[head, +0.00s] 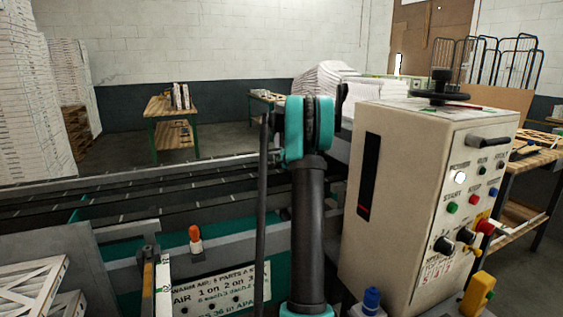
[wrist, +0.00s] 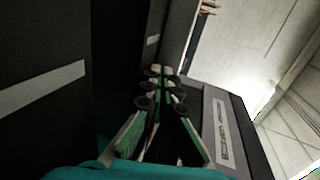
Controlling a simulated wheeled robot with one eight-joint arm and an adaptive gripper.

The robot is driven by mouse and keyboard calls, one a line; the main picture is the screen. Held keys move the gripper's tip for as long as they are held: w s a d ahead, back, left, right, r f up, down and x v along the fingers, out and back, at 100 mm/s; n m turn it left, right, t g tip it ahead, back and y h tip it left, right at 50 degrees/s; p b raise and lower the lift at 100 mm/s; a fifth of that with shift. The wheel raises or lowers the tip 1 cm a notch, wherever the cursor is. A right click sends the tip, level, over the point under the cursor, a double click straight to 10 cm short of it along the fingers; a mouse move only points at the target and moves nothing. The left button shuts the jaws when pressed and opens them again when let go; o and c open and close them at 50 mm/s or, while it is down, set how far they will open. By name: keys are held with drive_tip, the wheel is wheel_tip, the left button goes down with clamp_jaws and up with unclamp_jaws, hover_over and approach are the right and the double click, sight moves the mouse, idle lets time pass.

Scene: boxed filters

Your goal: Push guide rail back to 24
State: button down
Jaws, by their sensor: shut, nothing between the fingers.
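My gripper (wrist: 161,78) reaches forward in the wrist view, its green and black fingers close together with nothing between them. Dark faces stand close to its left and beyond it, one with a pale stripe. To the right of the fingers is a dark block with a grey plate (wrist: 222,130) bearing small markings too small to read. I cannot tell whether the fingers touch anything. In the head view the gripper is hidden behind my arm. A long grey rail (head: 130,176) runs along the conveyor at left; I cannot tell for sure that it is the guide rail, and no 24 is legible.
A beige control cabinet (head: 395,190) with coloured buttons stands close to the right of my arm. An orange-topped knob (head: 194,233) and a lettered sign (head: 222,288) are at the machine's front. A wooden bench (head: 172,106) stands beyond on open floor.

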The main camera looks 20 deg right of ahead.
drive_tip(key=shift+w, duration=0.7)
drive_tip(key=w, duration=2.2)
drive_tip(key=shift+w, duration=0.2)
drive_tip(key=shift+s, duration=0.1)
